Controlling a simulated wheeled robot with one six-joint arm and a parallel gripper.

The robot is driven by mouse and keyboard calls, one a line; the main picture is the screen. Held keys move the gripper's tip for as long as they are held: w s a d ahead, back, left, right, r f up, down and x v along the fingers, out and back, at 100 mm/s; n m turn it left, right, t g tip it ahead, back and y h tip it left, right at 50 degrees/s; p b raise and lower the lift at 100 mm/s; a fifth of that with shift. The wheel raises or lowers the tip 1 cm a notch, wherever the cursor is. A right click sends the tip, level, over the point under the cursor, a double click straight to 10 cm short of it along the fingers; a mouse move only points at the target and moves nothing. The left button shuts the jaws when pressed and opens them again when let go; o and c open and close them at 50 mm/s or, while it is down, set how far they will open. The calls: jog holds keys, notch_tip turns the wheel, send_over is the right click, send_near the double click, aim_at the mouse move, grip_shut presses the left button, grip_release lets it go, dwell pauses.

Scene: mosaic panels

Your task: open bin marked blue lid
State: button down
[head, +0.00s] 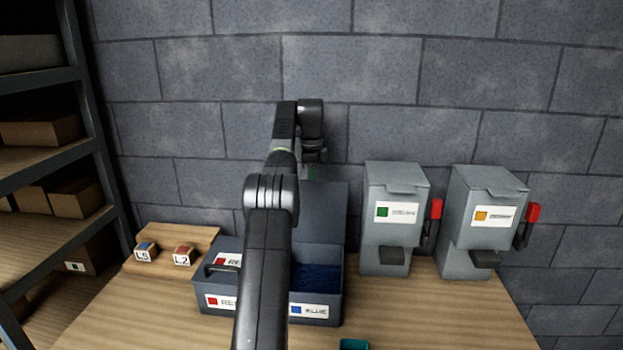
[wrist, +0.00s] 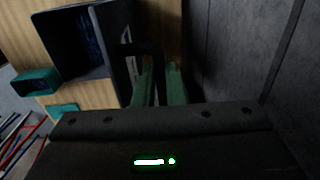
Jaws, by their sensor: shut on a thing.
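The bin marked blue (head: 316,312) stands on the bench, its front label showing a blue square. Its lid (head: 322,208) is raised and stands about upright at the back, so the dark blue contents show. In the wrist view the lid (wrist: 115,35) stands beside the open bin (wrist: 72,45). My gripper (head: 312,172) is at the lid's top edge, and the arm hides part of the bin. In the wrist view my gripper (wrist: 160,80) has its green fingers shut on the lid's dark handle (wrist: 150,47); the grip itself is partly hidden.
The bin marked red (head: 215,285) is at the left with its lid down. Two grey dispensers with red levers, one with a green label (head: 393,185) and one orange (head: 488,190), stand at the right. A wooden rack (head: 180,240) holds small blocks. A block wall is close behind.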

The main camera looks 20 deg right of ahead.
jog(key=shift+f, duration=0.65)
jog(key=c, duration=1.5)
grip_release()
jog(key=shift+w, duration=0.25)
jog(key=shift+r, duration=0.25)
